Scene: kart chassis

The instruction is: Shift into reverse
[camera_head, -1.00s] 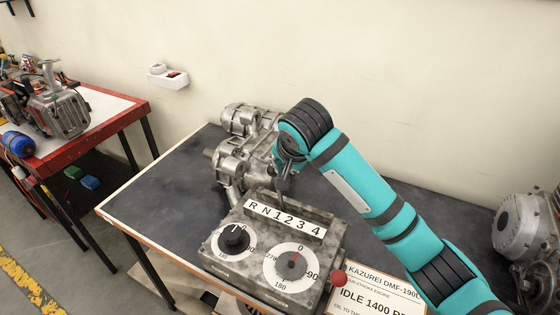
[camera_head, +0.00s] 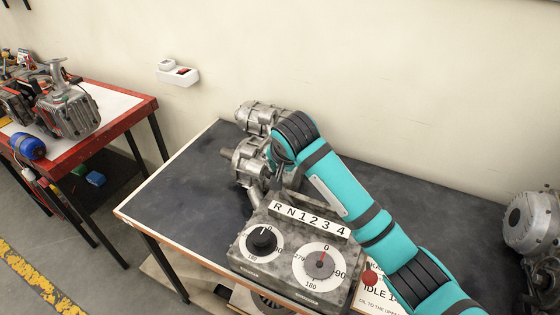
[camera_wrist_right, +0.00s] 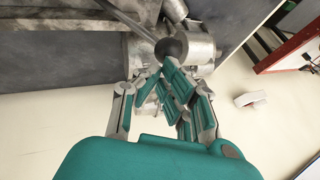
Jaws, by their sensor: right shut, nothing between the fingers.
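The grey shift box (camera_head: 250,225) stands on the dark bench with the letter strip "R N 1 2 3 4" (camera_head: 309,219) along its top. My right gripper (camera_head: 283,175) hangs above and behind the R and N end of the strip, its fingers largely hidden by my own arm. In the right wrist view the shift lever's rod (camera_wrist_right: 130,20) ends in a round knob (camera_wrist_right: 172,47) just beyond the fingertips (camera_wrist_right: 168,75). The fingers are shut with nothing between them; whether they touch the knob I cannot tell. My left gripper is not in view.
A metal engine (camera_head: 252,160) stands close behind the box. The left part of the bench (camera_head: 185,195) is clear.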

